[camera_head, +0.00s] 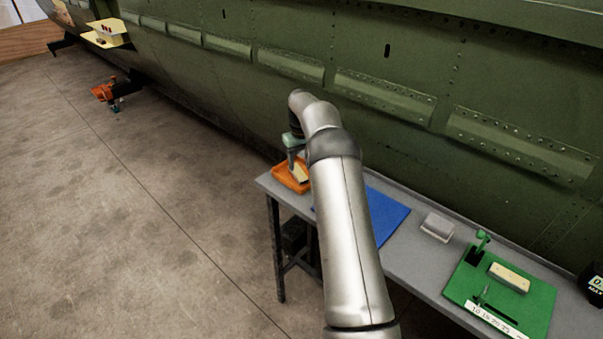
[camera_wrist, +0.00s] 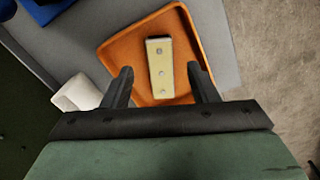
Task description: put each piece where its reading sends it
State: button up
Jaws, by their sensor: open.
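In the head view the piece (camera_head: 301,174) shows partly in the tray (camera_head: 283,180) at the bench's left end. My gripper (camera_wrist: 160,71) is open, its two fingers on either side of the piece with gaps visible. I cannot tell its height above the tray. In the head view my gripper (camera_head: 292,160) is partly hidden by my arm. Another pale piece (camera_head: 509,277) rests on the green fixture board (camera_head: 541,312).
A blue mat (camera_head: 388,213) lies mid-bench, partly behind my arm. A light grey block (camera_head: 437,227) stands right of it. A black display box (camera_head: 595,286) is at the right edge. The green fuselage (camera_head: 380,70) rises behind the grey bench (camera_head: 393,262). A white object (camera_wrist: 76,93) sits beside the tray.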

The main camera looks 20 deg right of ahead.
aim_at(302, 176)
notch_tip(302, 176, up, 6)
jog(key=s+a+r, duration=0.9)
jog(key=a, duration=0.1)
jog(key=s+a, duration=0.4)
jog(key=s, duration=0.7)
jog(key=s+a, duration=0.5)
jog(key=s, duration=0.6)
jog(key=s+a+f, duration=0.1)
jog(key=s+f, duration=0.1)
jog(key=s, duration=0.5)
jog(key=s+a+f, duration=0.1)
jog(key=s+f, duration=0.2)
jog(key=s, duration=0.4)
jog(key=shift+a+t, duration=0.15)
jog(key=shift+t, duration=0.25)
